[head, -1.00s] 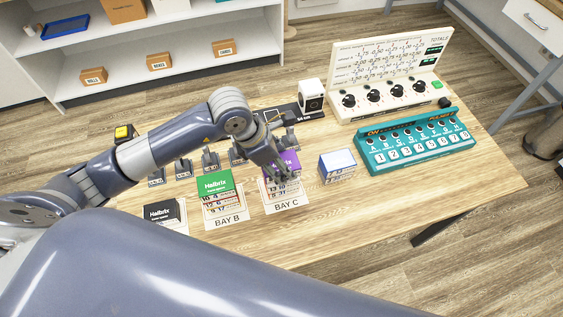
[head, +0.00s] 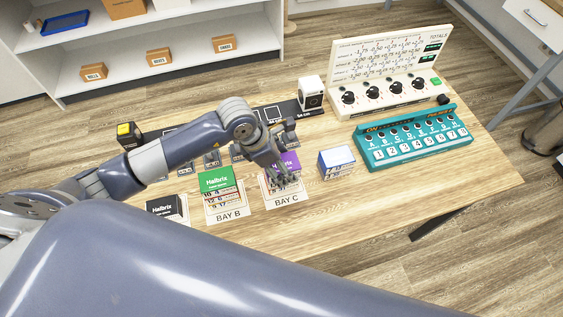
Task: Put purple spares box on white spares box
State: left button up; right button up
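The purple box (head: 292,158) stands at the sign reading BAY C, partly hidden by my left gripper. My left gripper (head: 284,183) is at the front of the purple box, with its fingers pointing down. Whether the fingers are closed on the box is hard to tell. A small white and blue box (head: 337,162) stands on the table to the right of the purple box, apart from it, with its top bare. I cannot read its label. My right gripper is out of view.
A green box (head: 216,181) stands at BAY B, and a black box (head: 163,207) further left. A teal panel (head: 416,145) and a white panel with knobs (head: 390,92) stand at the right. A black and white device (head: 312,93) is behind. The table's front right is clear.

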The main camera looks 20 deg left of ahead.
pick_arm(q)
jog(key=shift+r, duration=0.2)
jog(key=shift+a+r, duration=0.1)
jog(key=shift+r, duration=0.15)
jog(key=b+v, duration=0.2)
jog(key=v, duration=0.9)
jog(key=shift+r, duration=0.2)
jog(key=shift+s, duration=0.15)
